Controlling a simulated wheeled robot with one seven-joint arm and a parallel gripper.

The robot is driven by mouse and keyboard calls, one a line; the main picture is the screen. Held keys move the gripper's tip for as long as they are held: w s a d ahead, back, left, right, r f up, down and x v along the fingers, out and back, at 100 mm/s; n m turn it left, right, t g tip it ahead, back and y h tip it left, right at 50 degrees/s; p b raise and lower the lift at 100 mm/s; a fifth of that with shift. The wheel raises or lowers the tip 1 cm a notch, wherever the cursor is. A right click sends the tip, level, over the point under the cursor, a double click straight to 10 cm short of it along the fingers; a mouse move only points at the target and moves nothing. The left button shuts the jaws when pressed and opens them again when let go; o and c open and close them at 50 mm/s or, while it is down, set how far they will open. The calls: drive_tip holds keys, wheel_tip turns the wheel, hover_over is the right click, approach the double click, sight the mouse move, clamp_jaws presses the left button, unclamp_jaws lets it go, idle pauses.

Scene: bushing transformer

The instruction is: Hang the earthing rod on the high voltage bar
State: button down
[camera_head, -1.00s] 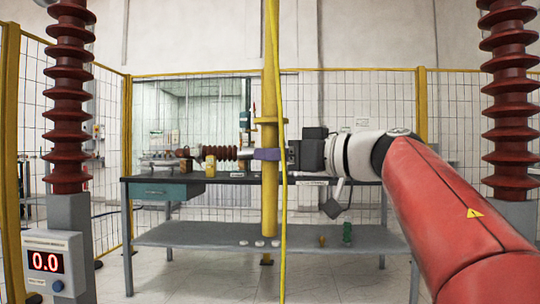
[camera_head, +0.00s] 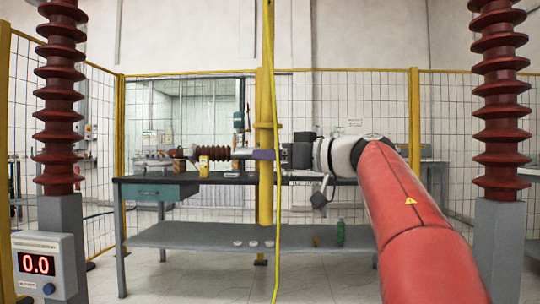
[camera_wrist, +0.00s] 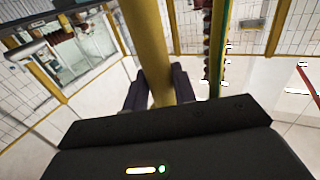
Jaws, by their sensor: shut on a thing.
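The earthing rod (camera_head: 264,195) is a long yellow pole standing about upright in the middle of the head view. Its upper part runs toward the top of the picture, so its tip is not clear. A thin yellow-green cable (camera_head: 277,200) hangs along it. My gripper (camera_head: 263,154) is shut around the rod from the right, with purple-grey finger pads. The wrist view also shows the rod (camera_wrist: 146,40) between the two dark fingers (camera_wrist: 159,88). I cannot make out the high voltage bar in either view.
Tall red-brown ribbed insulators stand at the left (camera_head: 60,100) and right (camera_head: 500,100). A box reading 0.0 (camera_head: 40,263) is on the left one's base. A workbench (camera_head: 130,181) with equipment stands behind the rod, before a yellow-framed mesh fence (camera_head: 350,90).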

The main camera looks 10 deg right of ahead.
sight(272, 175)
drive_tip(key=shift+f+b, duration=0.9)
drive_tip(key=shift+f, duration=1.2)
